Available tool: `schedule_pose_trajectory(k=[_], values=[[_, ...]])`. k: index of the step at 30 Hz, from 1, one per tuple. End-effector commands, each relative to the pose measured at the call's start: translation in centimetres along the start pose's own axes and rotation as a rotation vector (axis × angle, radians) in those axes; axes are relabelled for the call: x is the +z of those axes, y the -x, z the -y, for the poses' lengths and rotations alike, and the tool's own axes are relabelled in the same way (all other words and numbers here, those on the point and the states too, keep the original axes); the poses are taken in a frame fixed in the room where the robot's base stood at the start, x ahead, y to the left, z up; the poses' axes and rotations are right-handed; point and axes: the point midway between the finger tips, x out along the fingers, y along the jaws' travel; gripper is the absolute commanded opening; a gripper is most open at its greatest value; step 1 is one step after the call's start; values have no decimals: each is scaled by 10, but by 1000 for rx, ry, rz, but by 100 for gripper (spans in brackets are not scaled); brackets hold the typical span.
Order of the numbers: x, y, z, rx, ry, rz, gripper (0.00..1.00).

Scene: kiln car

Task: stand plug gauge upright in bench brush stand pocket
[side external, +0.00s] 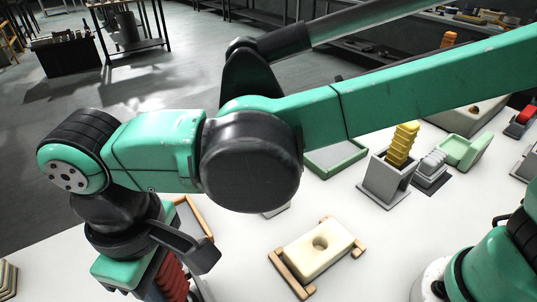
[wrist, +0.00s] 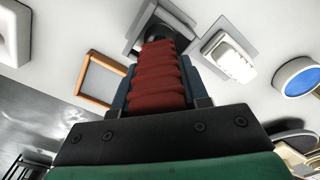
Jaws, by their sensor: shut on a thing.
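My gripper (wrist: 157,72) is shut on a red ribbed piece (wrist: 158,88), which I take to be the plug gauge's handle; blue-grey fingers flank it in the wrist view. The red piece also shows in the side external view (side external: 172,276) at the lower left, its lower end cut off by the picture edge. In the wrist view a grey square stand (wrist: 178,14) with a dark middle lies beyond the red piece's far end. I take it to be the bench brush stand. The red piece covers part of it, so I cannot tell whether they touch.
A wooden frame (wrist: 84,72) lies left of my gripper. A white ribbed item (wrist: 232,58) is to the right, with a blue disc (wrist: 299,76) beyond. A cream block with a hole (side external: 318,250), a grey holder with a yellow stepped piece (side external: 403,146) and a green tray (side external: 338,158) stand on the white table.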

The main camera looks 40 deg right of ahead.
Motion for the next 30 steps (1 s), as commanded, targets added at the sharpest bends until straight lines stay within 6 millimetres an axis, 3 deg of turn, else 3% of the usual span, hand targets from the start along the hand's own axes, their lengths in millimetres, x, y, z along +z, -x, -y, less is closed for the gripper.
schedule_pose_trajectory(k=[30], values=[[0, -9, 0, 0, 0, 0, 0]])
